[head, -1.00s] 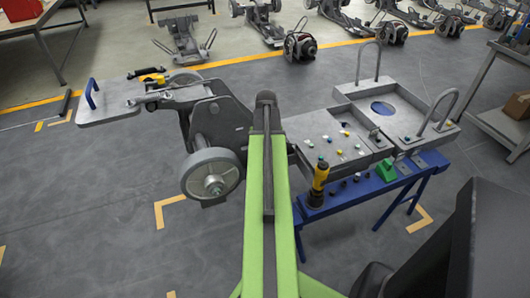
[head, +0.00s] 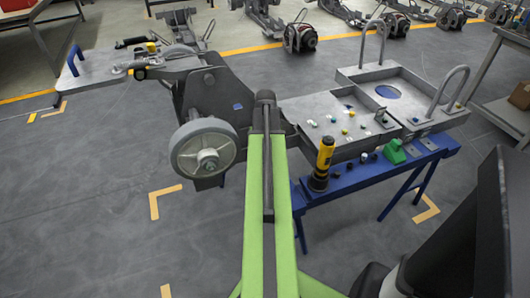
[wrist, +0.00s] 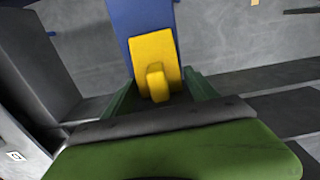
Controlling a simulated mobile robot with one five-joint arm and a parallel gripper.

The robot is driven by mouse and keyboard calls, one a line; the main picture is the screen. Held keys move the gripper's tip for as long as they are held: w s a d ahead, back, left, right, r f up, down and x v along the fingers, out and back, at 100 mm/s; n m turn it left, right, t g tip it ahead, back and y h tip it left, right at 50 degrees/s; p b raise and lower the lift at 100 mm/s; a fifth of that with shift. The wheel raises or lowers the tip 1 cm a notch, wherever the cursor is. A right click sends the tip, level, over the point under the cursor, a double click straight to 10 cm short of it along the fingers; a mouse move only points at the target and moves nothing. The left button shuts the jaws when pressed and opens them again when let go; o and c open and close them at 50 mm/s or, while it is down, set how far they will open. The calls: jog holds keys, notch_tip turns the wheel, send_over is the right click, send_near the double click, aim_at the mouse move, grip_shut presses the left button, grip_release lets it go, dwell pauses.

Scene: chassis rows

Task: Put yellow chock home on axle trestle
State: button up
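The yellow chock (wrist: 153,55) shows in the wrist view as a block with a raised knob facing the camera. It lies in front of or on a blue bar (wrist: 135,14); contact between them cannot be told. The green fingers of my gripper (wrist: 160,86) stand on either side of the chock, close to its lower edges. Their tips are partly hidden, and I cannot tell whether they press on it. In the head view my green arm hides my gripper. A blue trestle (head: 360,172) stands right of my arm there.
A yellow and black tool (head: 324,158) and a green block (head: 395,152) stand on the blue trestle. Grey trays (head: 345,85) lie behind it. A grey wheel (head: 204,147) on a chassis is left of my arm. Open floor (head: 90,200) lies at left.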

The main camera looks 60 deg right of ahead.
jog(key=c, duration=1.2)
jog(key=o, duration=1.6)
jog(key=shift+r, duration=0.1)
notch_tip(320, 180, up, 17)
jog(key=p, duration=1.7)
